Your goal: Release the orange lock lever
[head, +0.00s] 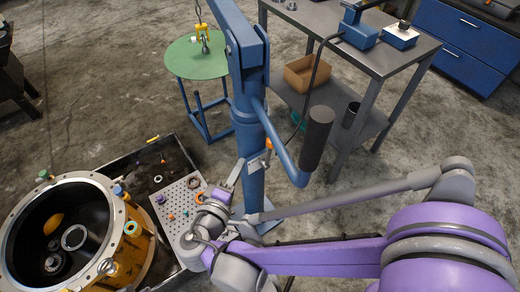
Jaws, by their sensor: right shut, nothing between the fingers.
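A small orange piece, which looks like the lock lever (268,143), sits on the blue post of the hoist (247,110), beside its angled arm with the dark cylinder. My right gripper (237,170) is in front of the post, a little below and left of the orange piece. Its fingers are shut and empty, and it appears apart from the orange piece. My purple right arm comes in from the lower right. My left gripper is not in view.
An open transmission housing (130,227) stands at the lower left. A perforated tray (178,195) with small parts lies beside it. A green round stand (185,58) is behind, and a grey workbench (385,58) with a blue tool is at the upper right.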

